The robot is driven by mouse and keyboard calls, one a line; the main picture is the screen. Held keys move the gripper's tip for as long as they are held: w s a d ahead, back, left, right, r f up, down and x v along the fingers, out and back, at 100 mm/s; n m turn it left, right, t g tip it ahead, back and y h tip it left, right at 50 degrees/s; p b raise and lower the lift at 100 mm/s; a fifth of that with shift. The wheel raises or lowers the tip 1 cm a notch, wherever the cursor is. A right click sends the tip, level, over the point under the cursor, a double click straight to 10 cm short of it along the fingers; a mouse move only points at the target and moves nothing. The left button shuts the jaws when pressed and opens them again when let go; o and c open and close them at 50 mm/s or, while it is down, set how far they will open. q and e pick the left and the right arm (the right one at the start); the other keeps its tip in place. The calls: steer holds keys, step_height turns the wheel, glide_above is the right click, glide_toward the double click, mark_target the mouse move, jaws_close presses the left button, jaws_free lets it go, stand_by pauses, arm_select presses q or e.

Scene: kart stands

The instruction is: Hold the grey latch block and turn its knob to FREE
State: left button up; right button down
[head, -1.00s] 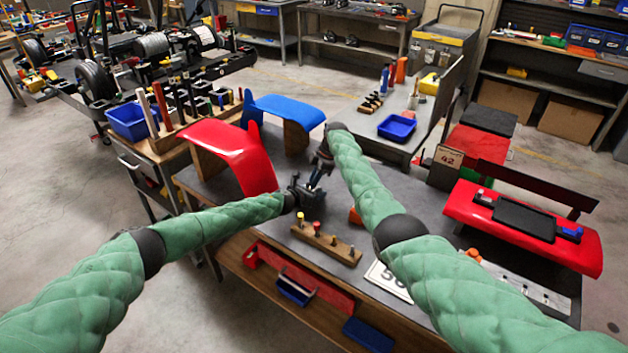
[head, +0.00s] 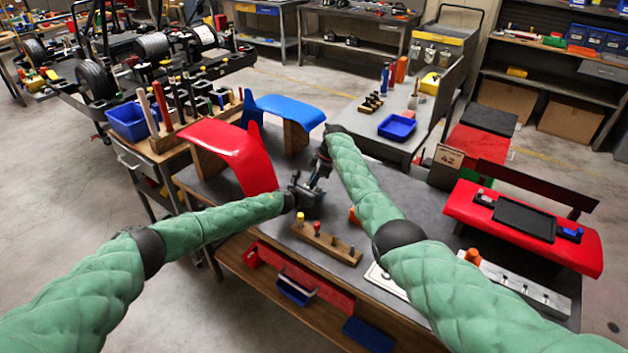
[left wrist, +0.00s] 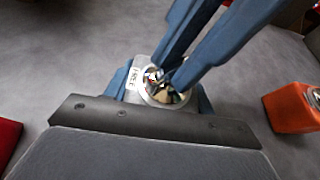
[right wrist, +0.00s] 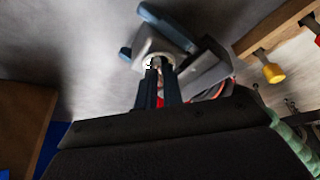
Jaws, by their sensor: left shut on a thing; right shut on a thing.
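The grey latch block (left wrist: 143,70) shows in the left wrist view with a FREE label (left wrist: 134,78) beside a silver ring. My left gripper (left wrist: 158,92) has its blue fingers on the block's sides, shut on it. My right gripper (right wrist: 160,64) is shut on the knob inside the ring, its fingers covering most of it. The block (right wrist: 155,40) also shows in the right wrist view, just ahead of the fingers. I cannot tell where the knob points. In the head view my left gripper (head: 307,194) and right gripper (head: 322,165) meet above the grey bench (head: 400,195).
A wooden peg rack (head: 326,243) lies right in front of the grippers. The red kart panel (head: 235,150) and blue panel (head: 285,108) stand behind left. A white card (head: 385,281) lies near the bench's front edge.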

steer(key=m+t, duration=0.1)
steer(key=m, duration=0.3)
steer(key=shift+s+m+t, duration=0.2)
steer(key=shift+m+t, duration=0.2)
arm_select(q)
steer(key=shift+d, duration=0.1)
arm_select(e)
steer(key=shift+s+m+t+h, duration=0.15)
steer(key=shift+m+t+h, duration=0.4)
steer(key=shift+m, duration=1.35)
steer(key=shift+t, duration=0.25)
steer(key=c, duration=1.8)
jaws_free()
steer(key=v, duration=1.2)
